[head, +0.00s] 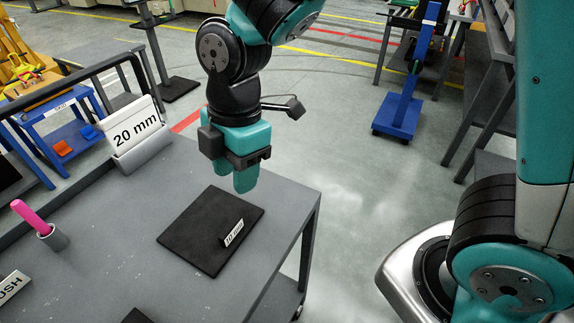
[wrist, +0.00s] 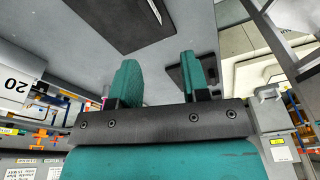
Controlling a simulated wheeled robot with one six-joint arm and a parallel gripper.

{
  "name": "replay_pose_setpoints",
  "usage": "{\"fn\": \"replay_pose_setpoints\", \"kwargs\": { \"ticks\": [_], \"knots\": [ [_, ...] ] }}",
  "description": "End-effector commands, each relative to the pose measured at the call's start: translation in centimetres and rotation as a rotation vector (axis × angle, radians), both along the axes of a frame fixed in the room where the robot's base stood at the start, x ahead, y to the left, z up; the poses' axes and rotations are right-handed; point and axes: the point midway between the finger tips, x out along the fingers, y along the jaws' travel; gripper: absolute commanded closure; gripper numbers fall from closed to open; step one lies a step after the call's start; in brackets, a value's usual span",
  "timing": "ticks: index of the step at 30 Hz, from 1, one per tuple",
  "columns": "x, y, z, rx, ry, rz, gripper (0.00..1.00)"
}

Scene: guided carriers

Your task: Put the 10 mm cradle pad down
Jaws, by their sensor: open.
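The cradle pad (head: 205,222) is a flat black square lying on the grey table, with a small white label, apparently "10 mm", at its right side. My gripper (head: 245,182) hangs above and just beyond the pad's far right edge, apart from it. In the wrist view my gripper's two teal fingers (wrist: 160,80) stand apart with nothing between them. A dark pad with a white label (wrist: 130,18) shows beyond the fingers at the top of the wrist view. A second dark flat shape is partly hidden behind the right finger; I cannot tell what it is.
A "20 mm" sign (head: 137,133) stands in a grey holder at the table's far edge. A pink stick (head: 30,217) stands in a grey cup at left. Another sign (head: 12,287) and a dark corner (head: 135,316) show nearer. The grey tabletop (head: 120,220) around the pad is clear.

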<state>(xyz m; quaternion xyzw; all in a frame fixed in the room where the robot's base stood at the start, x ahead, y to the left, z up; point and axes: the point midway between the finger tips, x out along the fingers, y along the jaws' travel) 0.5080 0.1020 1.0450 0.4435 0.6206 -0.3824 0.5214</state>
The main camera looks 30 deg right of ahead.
Motion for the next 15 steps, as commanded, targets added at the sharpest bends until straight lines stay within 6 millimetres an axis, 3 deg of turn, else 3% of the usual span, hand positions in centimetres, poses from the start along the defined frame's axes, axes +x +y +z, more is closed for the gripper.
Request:
{"fn": "replay_pose_setpoints", "kwargs": {
  "ticks": [3,6,10,15],
  "knots": [
    [-2.6,-2.2,3.2,0.05,0.045,-0.349,0.58],
    [-5.3,-3.6,5.1,0.087,0.109,-0.655,0.58],
    [-8.3,-4.9,6.6,0.122,0.191,-0.977,0.58],
    [-10.5,-5.6,7.2,0.142,0.26,-1.203,0.58]
  ]
}}
